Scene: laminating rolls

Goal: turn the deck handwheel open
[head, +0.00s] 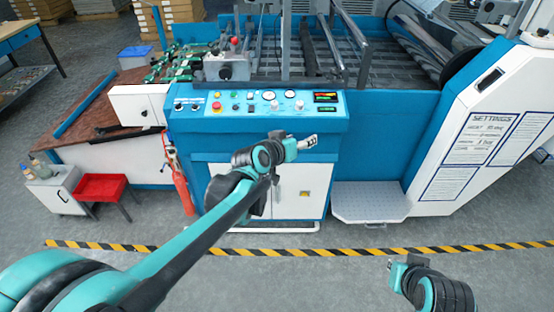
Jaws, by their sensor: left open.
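I cannot clearly make out a deck handwheel in the head view. My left gripper (312,141) is at the end of the arm coming in from the left. My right gripper (394,266) is low at the right, above the floor near the striped line. Its fingers are small and partly hidden, so I cannot tell their state.
The blue laminating machine (385,130) fills the back. A grey step (368,202) juts from its front. A yellow-black floor line (440,247) crosses the clear floor in front.

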